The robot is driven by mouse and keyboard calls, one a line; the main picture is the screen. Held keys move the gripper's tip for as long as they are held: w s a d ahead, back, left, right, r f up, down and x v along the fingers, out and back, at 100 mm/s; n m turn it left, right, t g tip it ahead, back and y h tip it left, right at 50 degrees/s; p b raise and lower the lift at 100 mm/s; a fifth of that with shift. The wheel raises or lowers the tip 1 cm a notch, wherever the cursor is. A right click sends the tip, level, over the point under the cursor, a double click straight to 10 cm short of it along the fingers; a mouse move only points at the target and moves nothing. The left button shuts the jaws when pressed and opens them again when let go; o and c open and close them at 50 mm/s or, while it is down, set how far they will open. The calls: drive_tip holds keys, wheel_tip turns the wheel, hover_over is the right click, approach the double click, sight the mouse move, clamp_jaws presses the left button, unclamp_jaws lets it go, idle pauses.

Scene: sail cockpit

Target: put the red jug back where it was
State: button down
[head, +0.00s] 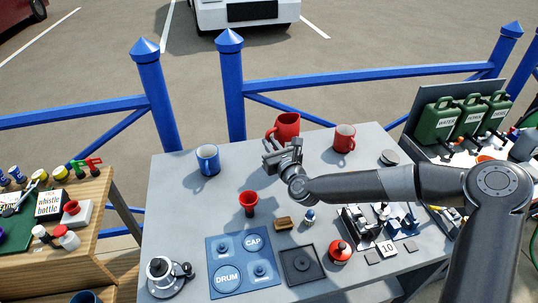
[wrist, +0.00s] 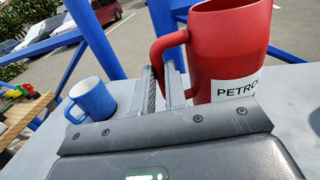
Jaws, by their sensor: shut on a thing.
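The red jug (head: 288,124) is near the back edge of the grey table (head: 178,215). In the wrist view the jug (wrist: 228,48) is large and close, with a white label reading "PETRO" and the rest cut off. My gripper (head: 270,148) is at the jug's near left side. In the wrist view my gripper (wrist: 163,78) is shut on the jug's handle. The jug's base is partly hidden, and I cannot tell whether it touches the table.
A blue mug (head: 208,160) stands left of the jug and a red mug (head: 344,138) stands right of it. Blue railing (head: 232,90) runs behind the table.

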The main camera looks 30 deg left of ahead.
drive_tip(key=shift+a+f, duration=0.2)
drive_tip(key=shift+f, duration=0.9)
drive_tip(key=shift+a+f, duration=0.15)
drive_tip(key=shift+f, duration=1.05)
drive_tip(key=c, duration=1.5)
unclamp_jaws()
drive_tip(key=shift+o, duration=0.2)
drive_tip(key=shift+s+d, duration=0.1)
drive_tip(key=v, duration=1.2)
drive_tip(key=shift+n, duration=0.3)
